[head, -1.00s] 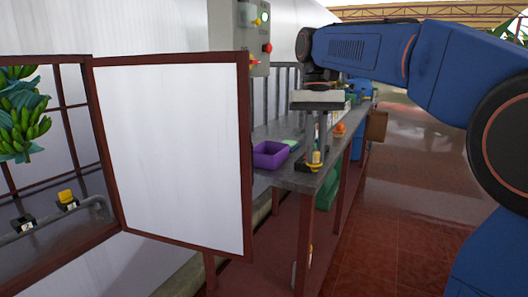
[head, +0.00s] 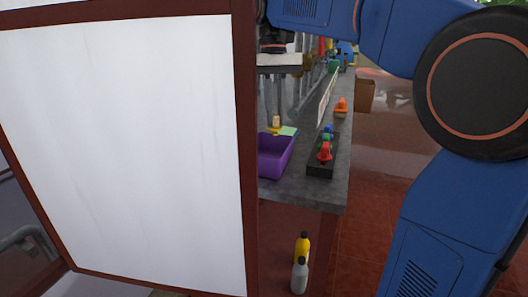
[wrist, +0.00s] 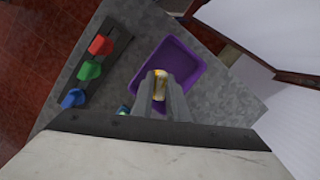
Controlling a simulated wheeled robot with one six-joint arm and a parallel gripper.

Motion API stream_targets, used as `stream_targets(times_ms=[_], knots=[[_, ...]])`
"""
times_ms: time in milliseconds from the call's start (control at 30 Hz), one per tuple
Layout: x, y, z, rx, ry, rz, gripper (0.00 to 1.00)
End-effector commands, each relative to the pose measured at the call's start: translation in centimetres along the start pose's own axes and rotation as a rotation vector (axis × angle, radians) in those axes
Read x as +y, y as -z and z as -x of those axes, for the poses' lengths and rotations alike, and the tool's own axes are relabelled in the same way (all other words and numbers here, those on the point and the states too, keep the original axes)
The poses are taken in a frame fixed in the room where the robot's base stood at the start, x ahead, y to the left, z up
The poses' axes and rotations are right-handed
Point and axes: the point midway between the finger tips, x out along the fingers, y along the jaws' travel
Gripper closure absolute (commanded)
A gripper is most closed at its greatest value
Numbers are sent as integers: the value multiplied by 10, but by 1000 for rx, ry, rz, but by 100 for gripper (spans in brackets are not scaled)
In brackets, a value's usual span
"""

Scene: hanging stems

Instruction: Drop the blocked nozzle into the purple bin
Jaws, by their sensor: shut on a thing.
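My gripper (head: 276,122) points down and is shut on the blocked nozzle (head: 276,126), a small brass-yellow piece between the fingers. The nozzle also shows in the wrist view (wrist: 160,84). The open purple bin (head: 274,166) stands on the grey bench; its left part is cut off by the panel edge in the head view. In the wrist view the bin (wrist: 201,71) lies beyond the fingertips, which overlap its near left part. The nozzle is above the bench, and no contact with the bin shows. The part of the bin behind the fingers is hidden.
A dark rack with red, green and blue pieces (head: 325,152) stands right of the bin. A large white panel with a red-brown frame (head: 125,150) fills the left. Bottles (head: 301,262) stand below the bench. An orange item (head: 341,107) sits farther back.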

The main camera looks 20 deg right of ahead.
Motion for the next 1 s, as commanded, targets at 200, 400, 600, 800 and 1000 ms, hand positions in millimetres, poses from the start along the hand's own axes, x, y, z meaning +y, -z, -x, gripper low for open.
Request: stream_targets(times_ms=[200,400,600,800,1000], knots=[[0,4,-23,-2,0,0,100],[0,8,-40,-1,0,0,100],[0,10,-48,0,0,0,100],[0,10,-49,0,0,0,100],[0,10,-49,0,0,0,64]])
